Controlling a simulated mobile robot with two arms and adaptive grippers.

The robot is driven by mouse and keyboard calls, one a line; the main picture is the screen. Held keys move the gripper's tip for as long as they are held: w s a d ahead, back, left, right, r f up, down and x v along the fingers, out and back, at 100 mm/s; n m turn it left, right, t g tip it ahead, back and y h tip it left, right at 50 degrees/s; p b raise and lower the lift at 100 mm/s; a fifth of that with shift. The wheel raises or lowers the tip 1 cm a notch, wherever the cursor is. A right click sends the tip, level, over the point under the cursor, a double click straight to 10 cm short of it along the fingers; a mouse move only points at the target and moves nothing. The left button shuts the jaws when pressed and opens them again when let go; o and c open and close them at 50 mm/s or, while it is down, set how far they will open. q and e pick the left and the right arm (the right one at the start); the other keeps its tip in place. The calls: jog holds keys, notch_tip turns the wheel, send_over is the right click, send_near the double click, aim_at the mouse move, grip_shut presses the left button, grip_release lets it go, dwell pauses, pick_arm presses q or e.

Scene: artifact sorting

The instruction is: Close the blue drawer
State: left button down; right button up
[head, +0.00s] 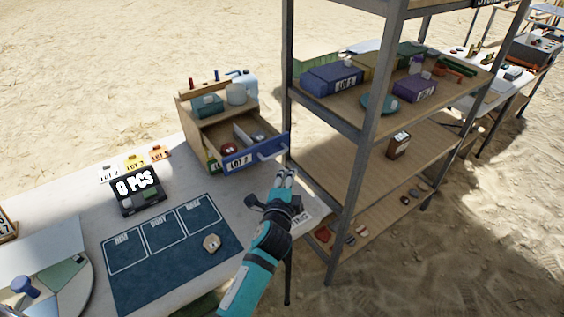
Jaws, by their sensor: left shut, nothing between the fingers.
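The blue drawer (258,150) is pulled out of a wooden cabinet (190,122) at the far right end of the table. Its blue front has a handle and a label that seems to read LOT 2. A reddish item and other small things lie inside it. My left gripper (287,173) is shut and empty. In the picture it shows just below and right of the drawer's front, near the handle; I cannot tell whether it touches. My right gripper is not in view.
A metal shelf (365,130) with boxes stands close on the right. A dark mat (165,285), a round artifact (212,243) and a 0 PCS display (138,190) are on the table (75,205). Several items stand on top of the cabinet.

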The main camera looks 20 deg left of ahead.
aim_at(252, 137)
pick_arm(q)
jog(key=w+a+f, duration=0.1)
jog(key=w+a, duration=0.2)
jog(key=w, duration=0.3)
jog(key=shift+w+a+f+p, duration=0.3)
jog(key=shift+a+p, duration=0.05)
jog(key=shift+p, duration=0.1)
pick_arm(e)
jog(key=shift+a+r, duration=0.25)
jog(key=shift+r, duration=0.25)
